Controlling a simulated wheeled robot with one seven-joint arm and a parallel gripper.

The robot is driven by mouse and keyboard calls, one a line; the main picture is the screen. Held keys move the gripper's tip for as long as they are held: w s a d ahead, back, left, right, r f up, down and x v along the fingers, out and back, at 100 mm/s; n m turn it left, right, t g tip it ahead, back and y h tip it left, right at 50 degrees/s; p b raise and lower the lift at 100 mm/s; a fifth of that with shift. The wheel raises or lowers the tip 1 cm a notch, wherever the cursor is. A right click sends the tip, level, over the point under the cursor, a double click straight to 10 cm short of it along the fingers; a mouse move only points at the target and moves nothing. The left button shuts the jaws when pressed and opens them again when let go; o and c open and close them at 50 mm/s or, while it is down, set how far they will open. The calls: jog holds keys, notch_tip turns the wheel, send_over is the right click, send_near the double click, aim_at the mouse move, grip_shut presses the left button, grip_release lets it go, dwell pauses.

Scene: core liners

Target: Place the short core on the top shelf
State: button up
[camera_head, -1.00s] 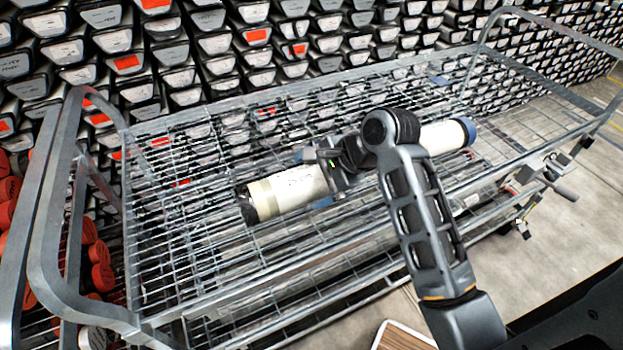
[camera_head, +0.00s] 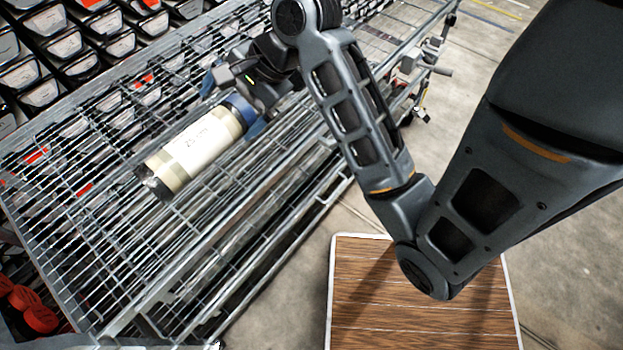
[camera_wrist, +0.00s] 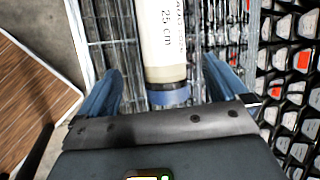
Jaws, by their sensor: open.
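The short core (camera_head: 196,146) is a cream tube with tan bands, a dark near end and a blue far end. It lies on the wire top shelf (camera_head: 75,240) of the metal cart. In the wrist view the core (camera_wrist: 165,40) shows a "25 cm" label and its blue end. My gripper (camera_head: 232,100) is at the core's blue end, with its blue fingers apart. In the wrist view my gripper (camera_wrist: 160,92) is open, one finger on each side of the core's line, with gaps between fingers and core.
Stacked core boxes (camera_head: 75,45) stand behind the cart. A wooden-topped surface (camera_head: 365,300) is in front of the cart, with bare floor (camera_head: 300,260) between them. Red-capped tubes (camera_head: 35,315) are at the lower left. Bare wire shelf surrounds the core.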

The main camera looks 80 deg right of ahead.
jog(key=s+a+f+n+t+h, duration=0.25)
jog(key=s+a+f+n, duration=0.3)
jog(key=a+n, duration=0.5)
jog(key=s+a+r+n+t+y, duration=0.1)
jog(key=s+a+r+n+t, duration=0.1)
jog(key=s+a+r+n, duration=0.1)
jog(key=s+a+r+n+t+y, duration=0.1)
jog(key=s+a+r+n, duration=0.3)
jog(key=s+n, duration=0.4)
jog(key=shift+s+a+r+n+t, duration=0.15)
jog(key=shift+a+r+n+t, duration=0.1)
jog(key=shift+a+n+t, duration=0.5)
jog(key=shift+d, duration=0.2)
